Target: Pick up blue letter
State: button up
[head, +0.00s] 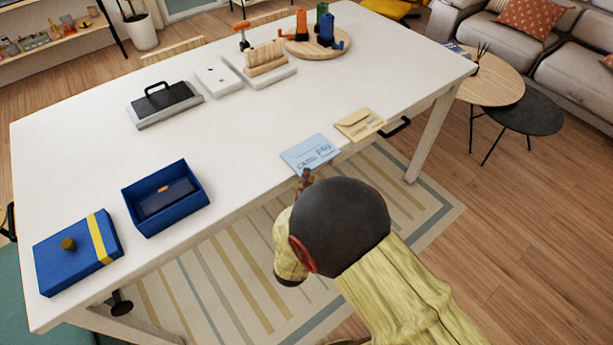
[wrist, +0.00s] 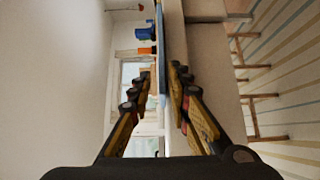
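The blue letter (head: 309,153) lies flat at the front edge of the white table, partly over the edge. In the wrist view the blue letter (wrist: 162,50) shows nearly edge-on as a thin strip. My gripper (head: 305,177) is at the near side of the letter. In the wrist view my gripper (wrist: 161,78) is open, its fingers apart on either side of the letter's line. Whether a finger touches the letter I cannot tell. My arm hides part of the gripper in the head view.
A tan letter (head: 360,124) lies right of the blue one. On the white table (head: 235,130) stand an open blue box (head: 187,217), its blue lid (head: 78,255), a dark handled block (head: 163,103) and a round wooden board (head: 330,52). The middle tabletop is clear.

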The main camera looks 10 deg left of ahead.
jog(key=shift+w, duration=0.1)
grip_shut()
dwell(0.5)
dwell(0.7)
notch_tip(320, 180, up, 2)
jog(key=shift+r+p, duration=0.25)
jog(key=shift+p, duration=0.85)
jog(key=s+r+p, duration=0.2)
jog(key=s+p, duration=0.1)
jog(key=s, duration=0.4)
jog(key=s+d+r+p, duration=0.1)
jog(key=s+r+p, duration=0.2)
jog(key=s, duration=0.4)
jog(key=shift+p, duration=0.55)
